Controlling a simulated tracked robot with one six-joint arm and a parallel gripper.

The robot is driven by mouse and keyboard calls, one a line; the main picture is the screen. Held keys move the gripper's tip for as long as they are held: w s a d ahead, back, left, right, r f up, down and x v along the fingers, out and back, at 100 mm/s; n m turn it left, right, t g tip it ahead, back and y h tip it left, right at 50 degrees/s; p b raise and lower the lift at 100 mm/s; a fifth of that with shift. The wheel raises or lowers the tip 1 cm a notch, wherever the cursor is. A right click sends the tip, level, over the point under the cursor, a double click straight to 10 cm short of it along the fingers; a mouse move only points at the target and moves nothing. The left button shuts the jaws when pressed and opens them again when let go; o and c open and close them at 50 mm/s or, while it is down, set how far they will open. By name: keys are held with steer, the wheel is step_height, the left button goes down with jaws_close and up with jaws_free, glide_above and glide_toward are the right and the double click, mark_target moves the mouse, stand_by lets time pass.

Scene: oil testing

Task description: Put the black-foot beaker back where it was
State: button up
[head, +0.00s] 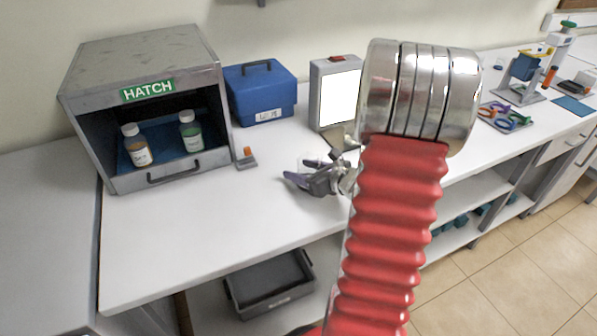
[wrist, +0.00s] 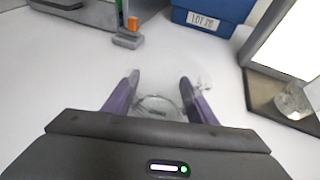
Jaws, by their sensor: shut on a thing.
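My gripper (head: 304,172) is over the white bench, in front of the light box. In the wrist view its two purple fingers (wrist: 158,85) are shut on a clear glass beaker (wrist: 158,103). The beaker stands between the fingers, seen from above; its foot colour is hard to make out. I cannot tell whether it touches the bench. A second clear glass vessel (wrist: 296,99) stands on the dark plate (wrist: 262,92) of the light box, at the right of the wrist view.
The light box (head: 340,97) has a bright white panel. A blue case (head: 262,92) stands behind. The bench front is clear.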

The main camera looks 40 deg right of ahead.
steer(key=shift+f, duration=0.1)
steer(key=o, duration=1.2)
steer(key=shift+s+r, duration=0.25)
steer(key=shift+s, duration=0.15)
steer(key=v, duration=1.1)
steer(key=shift+s, duration=0.1)
steer(key=shift+s, duration=0.2)
